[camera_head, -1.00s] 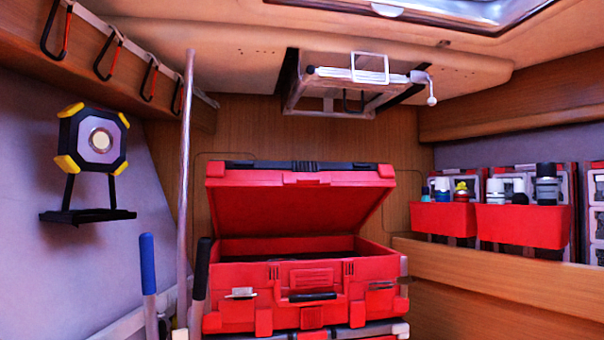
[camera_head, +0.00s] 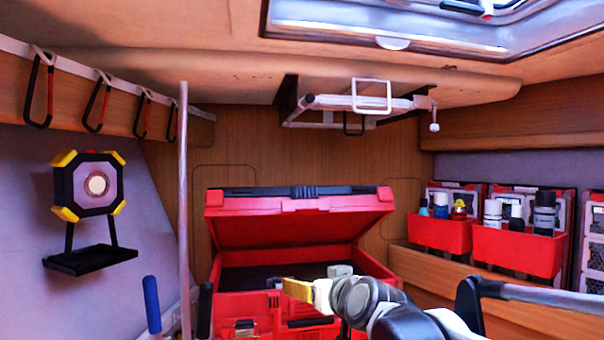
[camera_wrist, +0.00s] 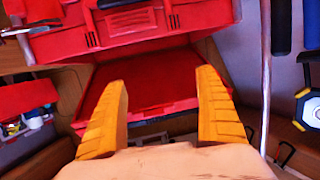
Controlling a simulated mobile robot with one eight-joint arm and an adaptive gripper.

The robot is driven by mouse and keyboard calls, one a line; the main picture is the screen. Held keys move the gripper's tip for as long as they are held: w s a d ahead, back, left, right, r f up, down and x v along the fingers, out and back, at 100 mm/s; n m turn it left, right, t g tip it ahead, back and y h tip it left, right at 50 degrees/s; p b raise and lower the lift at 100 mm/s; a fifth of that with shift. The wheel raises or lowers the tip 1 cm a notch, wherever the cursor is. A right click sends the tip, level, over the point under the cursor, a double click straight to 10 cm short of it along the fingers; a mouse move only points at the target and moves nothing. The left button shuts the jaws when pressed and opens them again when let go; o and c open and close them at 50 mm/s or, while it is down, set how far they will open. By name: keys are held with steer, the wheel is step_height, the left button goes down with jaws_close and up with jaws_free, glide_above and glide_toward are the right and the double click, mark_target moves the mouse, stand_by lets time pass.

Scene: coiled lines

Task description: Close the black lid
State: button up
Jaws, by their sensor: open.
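The toolbox lid (camera_head: 300,221) is red underneath with a black strip along its top edge, and it stands partly raised at the back of the red toolbox (camera_head: 372,262). I see no all-black lid on it. In the wrist view the picture is upside down: the red body with its black handle (camera_wrist: 131,21) is at the top, and the raised lid (camera_wrist: 150,85) shows between the fingers. My gripper (camera_head: 297,289) has yellow fingers, held in front of the toolbox opening. My gripper (camera_wrist: 163,78) is open with nothing between the fingers; contact with the lid is not visible.
A pale vertical pole (camera_head: 183,200) and a blue-handled tool (camera_head: 152,304) stand left of the toolbox. A work light (camera_head: 92,184) is on the left wall. Red bins (camera_head: 515,248) with bottles sit at right. A metal frame (camera_head: 365,103) hangs above the lid.

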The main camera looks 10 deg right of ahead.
mark_target(308, 208)
steer(key=w+d+r+m+t+h+p, duration=0.1)
steer(key=w+d+r+t+h+p, duration=0.2)
steer(key=w+r, duration=0.85)
steer(key=shift+y, duration=0.4)
steer(key=w, duration=0.3)
steer(key=w+r+p, duration=0.1)
steer(key=w, duration=0.5)
steer(key=shift+a+r+p, duration=0.1)
steer(key=shift+r+p, duration=0.05)
steer(key=shift+p, duration=0.2)
